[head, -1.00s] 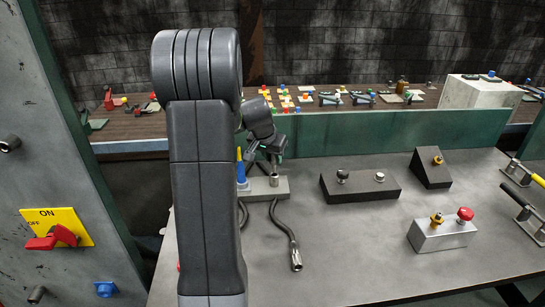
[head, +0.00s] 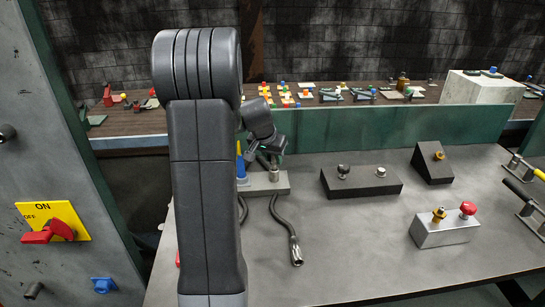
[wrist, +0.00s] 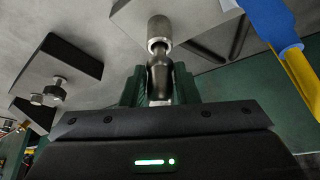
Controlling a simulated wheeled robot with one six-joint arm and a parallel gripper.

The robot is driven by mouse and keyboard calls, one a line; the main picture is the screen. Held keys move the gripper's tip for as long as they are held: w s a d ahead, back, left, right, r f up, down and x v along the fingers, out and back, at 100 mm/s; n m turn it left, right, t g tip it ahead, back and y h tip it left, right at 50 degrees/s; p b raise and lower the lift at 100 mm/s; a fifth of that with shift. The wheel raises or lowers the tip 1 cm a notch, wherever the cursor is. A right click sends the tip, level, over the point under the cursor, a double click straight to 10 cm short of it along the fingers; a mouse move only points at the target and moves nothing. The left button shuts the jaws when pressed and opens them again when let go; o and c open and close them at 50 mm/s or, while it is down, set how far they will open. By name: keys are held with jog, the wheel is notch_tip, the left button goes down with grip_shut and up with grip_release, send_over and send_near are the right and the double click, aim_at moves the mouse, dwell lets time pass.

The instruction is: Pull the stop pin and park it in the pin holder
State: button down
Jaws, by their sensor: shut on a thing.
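My gripper (wrist: 160,88) is shut on a dark, necked piece (wrist: 160,72) with a silver cylinder (wrist: 159,30) at its far end. I cannot tell whether this piece is the stop pin. In the head view my gripper (head: 268,155) is partly hidden by my arm, above a small grey block (head: 279,184). A silver stub (head: 273,174) shows just under it. A dark block (head: 385,187) to the right carries a dark round knob (head: 343,170) and a silver knob (head: 381,171). Which block is the pin holder is not clear.
A blue-and-yellow thing (wrist: 272,22) stands close beside the gripper. A hose with a metal end (head: 296,252) lies in front. A sloped block (head: 432,168) and a metal block with a red knob (head: 467,208) stand right. The front middle of the table is clear.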

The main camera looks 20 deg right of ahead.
jog(key=shift+f+b, duration=1.05)
jog(key=shift+f, duration=0.2)
jog(key=shift+r, duration=0.1)
jog(key=c, duration=0.8)
grip_release()
jog(key=shift+o, duration=0.2)
jog(key=shift+r+p, duration=2.25)
jog(key=shift+r, duration=1.25)
jog(key=shift+f, duration=0.15)
